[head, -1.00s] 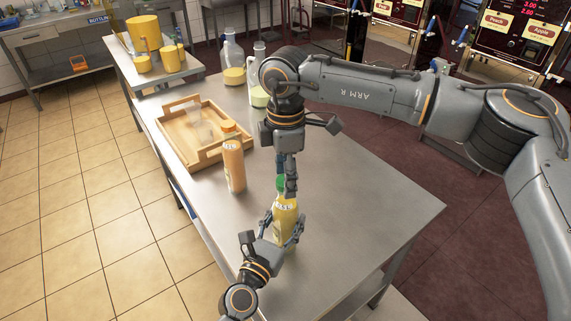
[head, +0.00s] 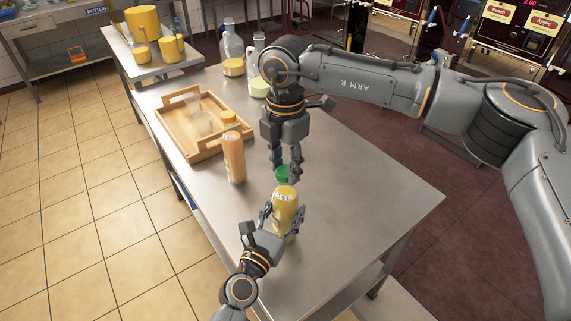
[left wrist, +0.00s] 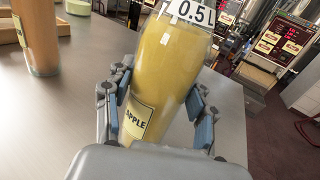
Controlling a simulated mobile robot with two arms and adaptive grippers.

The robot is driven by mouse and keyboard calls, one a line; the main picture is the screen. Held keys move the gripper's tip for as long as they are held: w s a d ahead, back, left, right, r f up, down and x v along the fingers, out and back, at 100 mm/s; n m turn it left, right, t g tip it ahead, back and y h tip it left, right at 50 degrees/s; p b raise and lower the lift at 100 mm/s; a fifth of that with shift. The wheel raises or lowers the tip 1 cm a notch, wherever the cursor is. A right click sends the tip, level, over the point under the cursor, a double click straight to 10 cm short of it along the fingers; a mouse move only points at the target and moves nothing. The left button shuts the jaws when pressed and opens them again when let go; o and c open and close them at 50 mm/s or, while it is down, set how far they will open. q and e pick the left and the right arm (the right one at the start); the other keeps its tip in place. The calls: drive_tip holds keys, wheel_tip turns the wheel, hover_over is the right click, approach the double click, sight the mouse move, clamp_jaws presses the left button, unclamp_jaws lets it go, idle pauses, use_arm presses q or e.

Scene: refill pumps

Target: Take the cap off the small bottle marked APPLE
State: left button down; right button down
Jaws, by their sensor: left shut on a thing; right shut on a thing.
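The small yellow bottle (head: 285,213) stands over the near part of the metal table, its 0.5L label facing the head camera. The left wrist view shows it (left wrist: 165,75) large, with an APPLE label low on its side; its top is out of that view. My left gripper (head: 281,222) is shut around the bottle's body; its fingers flank the bottle in the left wrist view. My right gripper (head: 284,176) points down above the bottle, shut on the green cap (head: 283,171). The cap appears just beyond the bottle's top, seemingly apart from it.
An orange bottle (head: 234,160) stands left of the yellow one. A wooden tray (head: 178,143) with clear cups lies behind it. Clear jugs (head: 233,50) and yellow tubs stand at the back. The table's right side (head: 375,195) is clear.

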drive_tip(key=n, duration=1.8)
drive_tip(key=shift+n, duration=0.4)
drive_tip(key=n, duration=1.4)
drive_tip(key=shift+n, duration=0.4)
drive_tip(key=n, duration=0.3)
drive_tip(key=shift+r, duration=0.1)
drive_tip(key=n, duration=1.2)
drive_tip(key=shift+r, duration=0.2)
